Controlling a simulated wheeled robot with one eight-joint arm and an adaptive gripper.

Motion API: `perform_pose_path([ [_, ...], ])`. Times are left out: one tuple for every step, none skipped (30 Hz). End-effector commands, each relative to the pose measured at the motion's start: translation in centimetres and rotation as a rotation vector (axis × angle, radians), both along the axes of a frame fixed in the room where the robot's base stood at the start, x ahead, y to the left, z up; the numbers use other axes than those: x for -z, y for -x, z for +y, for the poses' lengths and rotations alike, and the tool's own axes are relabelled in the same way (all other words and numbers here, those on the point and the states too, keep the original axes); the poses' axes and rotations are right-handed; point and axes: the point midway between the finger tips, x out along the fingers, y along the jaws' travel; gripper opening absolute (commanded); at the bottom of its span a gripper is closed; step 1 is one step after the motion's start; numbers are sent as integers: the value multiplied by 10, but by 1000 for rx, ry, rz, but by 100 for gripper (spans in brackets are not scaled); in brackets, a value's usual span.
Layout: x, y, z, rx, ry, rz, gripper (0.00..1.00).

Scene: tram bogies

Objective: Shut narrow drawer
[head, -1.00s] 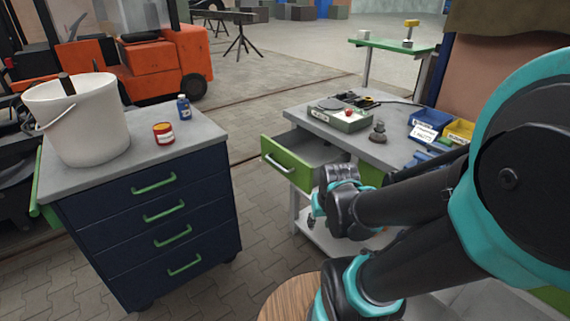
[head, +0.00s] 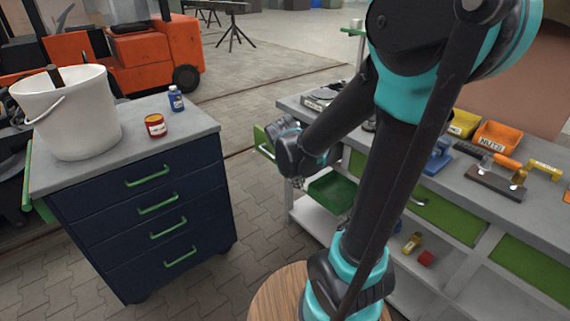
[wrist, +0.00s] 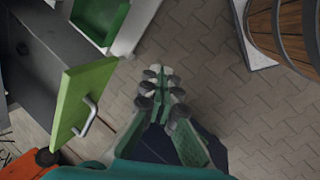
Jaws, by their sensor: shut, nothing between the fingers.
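The narrow drawer is the green-fronted one at the left end of the grey workbench; its front (head: 262,142) shows in the head view, partly hidden by my arm. In the wrist view its green front (wrist: 82,100) with a grey handle is at the left, and the drawer stands pulled out, with its grey inside (wrist: 45,75) showing. My gripper (wrist: 163,72) is shut and empty in the wrist view, to the right of the drawer front and apart from it. In the head view my gripper (head: 298,183) is small and low beside the bench's left end.
A green bin (head: 332,192) sits under the bench top. A navy cabinet (head: 150,215) with green handles stands at left, bearing a white bucket (head: 70,115), a red tin (head: 155,126) and a blue bottle (head: 176,99). Paved floor lies between cabinet and bench.

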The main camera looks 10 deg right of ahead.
Motion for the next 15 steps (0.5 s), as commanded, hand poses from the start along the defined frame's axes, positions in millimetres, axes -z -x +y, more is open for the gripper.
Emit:
perform_pose_path([
  [-2, -18, 8, -103, 68, 32, 0],
  [-4, -27, 12, -165, 111, 53, 0],
  [-6, -38, 18, -245, 168, 83, 0],
  [-7, -47, 22, -304, 212, 105, 0],
  [-8, -56, 27, -364, 255, 127, 0],
  [-9, -67, 34, -441, 312, 160, 0],
  [-10, -76, 40, -497, 354, 183, 0],
  [-11, -83, 46, -551, 396, 209, 0],
  [-11, -94, 55, -619, 449, 240, 0],
  [-12, -100, 61, -667, 488, 266, 0],
  [-12, -106, 67, -712, 523, 288, 0],
  [-12, -114, 74, -764, 567, 317, 0],
  [-13, -119, 80, -800, 598, 337, 0],
  [-13, -123, 85, -832, 623, 355, 0],
  [-13, -127, 90, -868, 655, 378, 0],
])
